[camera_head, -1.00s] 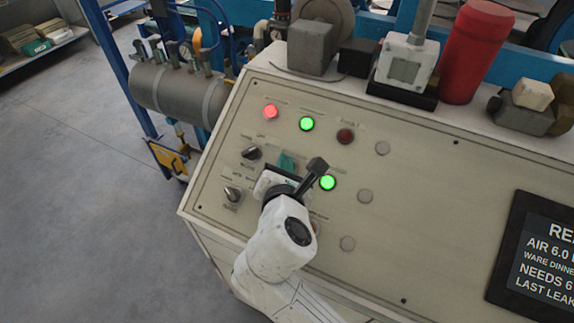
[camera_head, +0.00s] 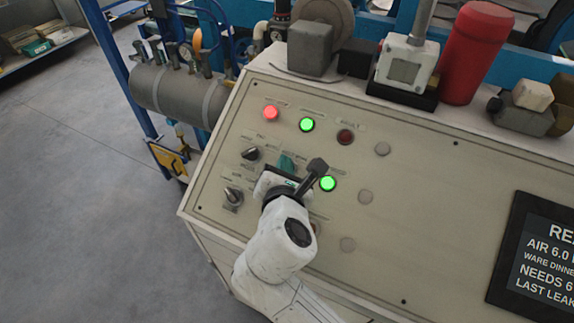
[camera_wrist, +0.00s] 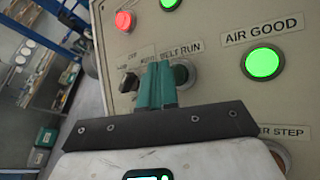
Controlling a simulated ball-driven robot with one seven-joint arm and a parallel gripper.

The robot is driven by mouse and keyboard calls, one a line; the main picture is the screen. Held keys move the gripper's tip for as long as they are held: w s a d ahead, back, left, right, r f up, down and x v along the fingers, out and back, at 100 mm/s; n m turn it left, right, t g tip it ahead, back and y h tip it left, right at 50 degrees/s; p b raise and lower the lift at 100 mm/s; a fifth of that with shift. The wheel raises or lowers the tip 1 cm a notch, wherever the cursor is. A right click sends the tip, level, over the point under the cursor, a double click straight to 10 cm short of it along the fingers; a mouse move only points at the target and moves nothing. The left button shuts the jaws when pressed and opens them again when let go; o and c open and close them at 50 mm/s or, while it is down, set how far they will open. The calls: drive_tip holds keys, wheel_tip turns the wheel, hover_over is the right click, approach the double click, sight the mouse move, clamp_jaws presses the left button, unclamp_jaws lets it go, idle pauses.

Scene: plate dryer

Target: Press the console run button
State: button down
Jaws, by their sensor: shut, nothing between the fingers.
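The slanted beige console (camera_head: 420,200) fills the middle and right of the head view. In the wrist view a round dark green button (camera_wrist: 181,74) sits under a label ending in "RUN". My gripper (camera_wrist: 160,72), with teal fingers, is shut and empty. Its fingertips overlap the left part of this button in the wrist view; I cannot tell whether they touch it. In the head view my gripper (camera_head: 287,163) is over the panel's left part, and its fingers cover most of the button.
A lit green "AIR GOOD" lamp (camera_wrist: 263,62) is to the right. A lit red lamp (camera_head: 271,112), another green lamp (camera_head: 307,124) and a dark red one (camera_head: 345,136) are above. Black selector knobs (camera_head: 250,153) are to the left.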

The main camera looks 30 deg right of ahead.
drive_tip(key=shift+d+f, duration=0.1)
drive_tip(key=shift+f, duration=0.05)
idle(0.7)
drive_tip(key=shift+w+d+f, duration=0.1)
drive_tip(key=shift+f, duration=0.15)
drive_tip(key=shift+w+d+f, duration=0.1)
drive_tip(key=shift+d+f, duration=0.05)
drive_tip(key=shift+f, duration=0.25)
idle(0.9)
drive_tip(key=shift+r+p, duration=0.1)
drive_tip(key=shift+p, duration=0.2)
drive_tip(key=shift+s+a+r+p, duration=0.2)
drive_tip(key=shift+a+r+p, duration=0.15)
drive_tip(key=shift+r+p, duration=0.5)
drive_tip(key=shift+f, duration=0.15)
drive_tip(key=r+p, duration=0.1)
drive_tip(key=s+a+r+p, duration=0.1)
drive_tip(key=r+p, duration=0.1)
drive_tip(key=a+r+p, duration=0.1)
drive_tip(key=p, duration=0.1)
drive_tip(key=shift+s+r, duration=0.15)
drive_tip(key=shift+s, duration=0.1)
idle(0.6)
